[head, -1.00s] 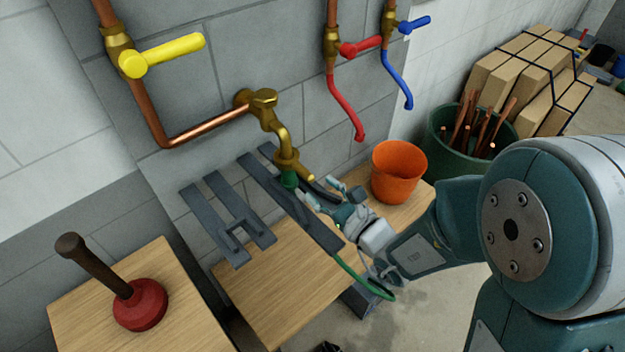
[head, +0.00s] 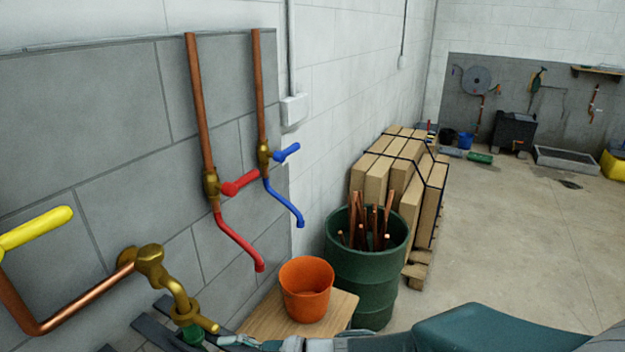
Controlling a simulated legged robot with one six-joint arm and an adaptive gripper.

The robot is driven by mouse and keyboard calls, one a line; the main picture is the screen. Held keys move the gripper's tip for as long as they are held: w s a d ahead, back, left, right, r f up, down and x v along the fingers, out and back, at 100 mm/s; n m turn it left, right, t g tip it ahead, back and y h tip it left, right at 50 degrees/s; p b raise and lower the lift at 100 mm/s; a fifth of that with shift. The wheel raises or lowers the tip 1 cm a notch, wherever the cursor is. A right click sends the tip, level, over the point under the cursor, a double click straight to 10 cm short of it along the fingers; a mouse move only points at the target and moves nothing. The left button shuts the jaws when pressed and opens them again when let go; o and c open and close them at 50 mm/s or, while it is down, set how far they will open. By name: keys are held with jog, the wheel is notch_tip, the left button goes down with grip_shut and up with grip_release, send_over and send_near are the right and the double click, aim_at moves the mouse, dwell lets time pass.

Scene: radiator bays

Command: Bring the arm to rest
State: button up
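A small part of my gripper (head: 245,342) shows at the bottom edge, below and right of the brass tap (head: 178,297). Its fingers are mostly cut off, so I cannot tell whether it is open or shut. A green fitting (head: 190,335) sits at the tap's outlet, left of the gripper.
An orange bucket (head: 306,290) stands on a wooden top (head: 262,322) close behind my gripper. A green barrel (head: 366,270) of copper pipes and strapped boxes (head: 400,170) stand beyond. Red (head: 240,182) and blue (head: 287,152) valve handles stick out from the wall. Open floor (head: 520,240) lies at the right.

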jog(key=s+d+r+n+t+h, duration=0.2)
jog(key=d+n+h, duration=0.4)
jog(key=d, duration=0.8)
jog(key=s+d+r+n+t+h, duration=0.2)
jog(key=d+n+h, duration=0.3)
jog(key=d+h, duration=0.5)
jog(key=d, duration=0.4)
jog(key=shift+s+d+n+t, duration=0.15)
jog(key=shift+s+n+t, duration=0.15)
jog(key=shift+n+t, duration=0.1)
